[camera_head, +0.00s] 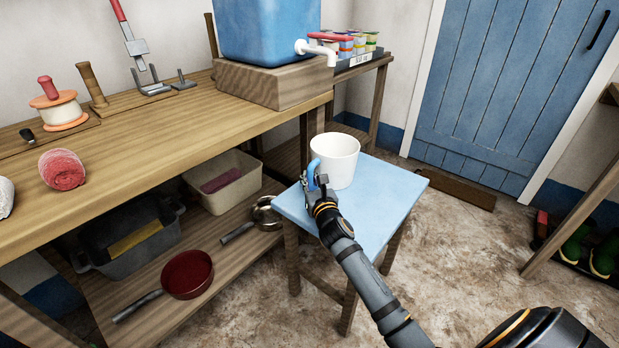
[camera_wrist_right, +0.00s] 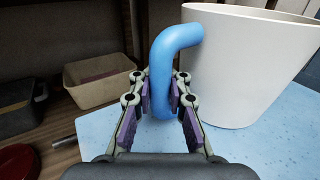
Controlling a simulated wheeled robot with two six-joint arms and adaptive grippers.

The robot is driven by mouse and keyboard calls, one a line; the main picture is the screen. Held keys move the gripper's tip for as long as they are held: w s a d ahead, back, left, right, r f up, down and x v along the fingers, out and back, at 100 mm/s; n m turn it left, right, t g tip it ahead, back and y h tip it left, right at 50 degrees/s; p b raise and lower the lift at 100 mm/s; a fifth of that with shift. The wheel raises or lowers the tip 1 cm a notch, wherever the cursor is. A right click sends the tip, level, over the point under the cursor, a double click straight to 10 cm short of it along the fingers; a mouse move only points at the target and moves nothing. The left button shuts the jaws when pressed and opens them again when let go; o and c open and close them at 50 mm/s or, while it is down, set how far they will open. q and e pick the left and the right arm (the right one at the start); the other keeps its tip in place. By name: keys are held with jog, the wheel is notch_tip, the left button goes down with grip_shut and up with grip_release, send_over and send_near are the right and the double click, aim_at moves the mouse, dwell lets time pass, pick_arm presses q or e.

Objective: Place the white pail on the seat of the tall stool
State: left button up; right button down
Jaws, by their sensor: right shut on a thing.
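The white pail (camera_head: 337,158) stands upright over the blue seat of the tall stool (camera_head: 378,220), towards its back. In the right wrist view the pail (camera_wrist_right: 250,60) fills the upper right, and its base appears to rest on the blue seat (camera_wrist_right: 240,150). My right gripper (camera_head: 312,186) is at the pail's left side, shut on its blue handle (camera_wrist_right: 165,75). The handle passes between the two finger pads (camera_wrist_right: 160,95). My left gripper is not in view.
A wooden workbench (camera_head: 150,150) runs along the left, holding a blue tank (camera_head: 265,30) with a white tap close behind the pail. Its lower shelf holds a red pan (camera_head: 187,274) and bins.

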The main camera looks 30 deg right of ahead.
jog(key=shift+f, duration=0.1)
jog(key=c, duration=1.2)
grip_release()
jog(key=s, duration=0.4)
jog(key=s+a, duration=0.1)
jog(key=s, duration=0.3)
jog(key=s+a, duration=0.1)
jog(key=s, duration=0.2)
jog(key=shift+s+a, duration=0.2)
jog(key=shift+s, duration=0.2)
